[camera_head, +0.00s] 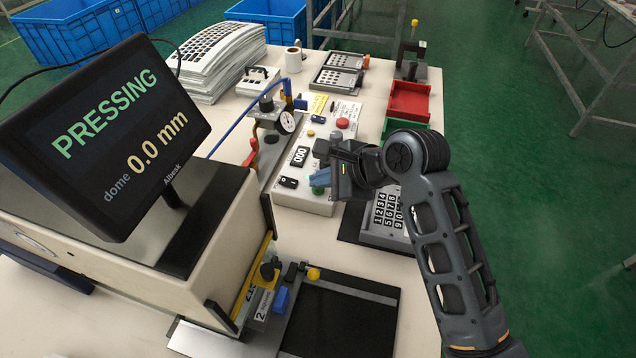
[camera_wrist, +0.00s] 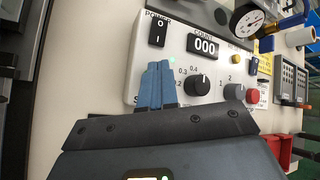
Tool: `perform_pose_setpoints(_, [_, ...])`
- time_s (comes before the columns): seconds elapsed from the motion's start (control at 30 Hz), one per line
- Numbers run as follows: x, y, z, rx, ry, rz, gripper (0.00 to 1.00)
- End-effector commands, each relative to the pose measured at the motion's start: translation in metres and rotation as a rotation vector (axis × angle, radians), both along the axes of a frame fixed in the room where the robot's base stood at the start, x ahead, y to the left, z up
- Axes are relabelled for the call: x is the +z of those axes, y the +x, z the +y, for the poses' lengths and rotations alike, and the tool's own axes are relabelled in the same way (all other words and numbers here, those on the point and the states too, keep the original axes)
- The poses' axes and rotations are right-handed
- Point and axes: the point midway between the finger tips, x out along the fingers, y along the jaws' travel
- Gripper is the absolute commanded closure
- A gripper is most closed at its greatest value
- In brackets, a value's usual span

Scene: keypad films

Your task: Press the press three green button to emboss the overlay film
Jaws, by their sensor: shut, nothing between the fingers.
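The white control box (camera_head: 318,150) stands on the table and carries switches, a counter, a red button and a green button. The green button (camera_head: 318,190) shows at the box's near end, partly hidden by my fingers. My gripper (camera_head: 321,178) is shut and empty, its blue fingertips at that button; I cannot tell how far it is pushed in. In the wrist view the blue fingertips (camera_wrist: 157,68) cover the panel below the power switch (camera_wrist: 158,30), and the button is hidden. The monitor (camera_head: 110,130) reads "PRESSING" and "dome 0.0 mm".
A dial gauge (camera_head: 288,122) and blue hose stand left of the box. A red tray (camera_head: 408,100) and a keypad plate (camera_head: 385,215) lie to its right. A slide labelled 2 (camera_head: 262,304) and a black plate are in front. The panel knob (camera_wrist: 198,85) is close to my fingers.

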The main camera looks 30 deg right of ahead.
Motion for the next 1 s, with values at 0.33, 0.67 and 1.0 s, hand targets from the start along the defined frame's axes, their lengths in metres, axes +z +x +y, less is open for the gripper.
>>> perform_pose_setpoints(0.33, [0.006,0.000,0.001,0.001,0.000,0.001,1.00])
perform_pose_setpoints(0.67, [0.011,0.000,0.001,0.001,0.000,0.001,1.00])
perform_pose_setpoints(1.0, [0.035,0.000,0.001,0.001,0.000,0.002,1.00])
